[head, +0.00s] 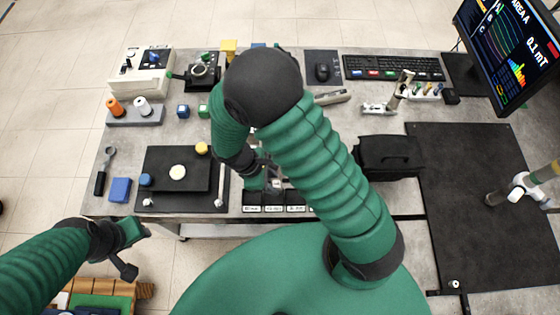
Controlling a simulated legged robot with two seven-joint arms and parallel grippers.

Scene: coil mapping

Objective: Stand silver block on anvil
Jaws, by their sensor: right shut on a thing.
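My right arm reaches over the table and bends back down. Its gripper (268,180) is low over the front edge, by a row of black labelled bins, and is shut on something. A small pale grey piece (277,184) shows at its fingertips; I cannot tell for sure that it is the silver block. The arm hides much of the table's middle. I cannot pick out the anvil with certainty; a small dark stand with a round dial (200,71) is at the back left. My left gripper (136,250) is off the table's front left, seemingly open and empty.
A black plate fixture (163,200) with coloured knobs stands front left, beside a blue block (120,190) and a wrench-like tool (104,170). The labelled bins (275,208) line the front edge. A black case (388,157) is right of my arm. A dark mat (490,240) lies right.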

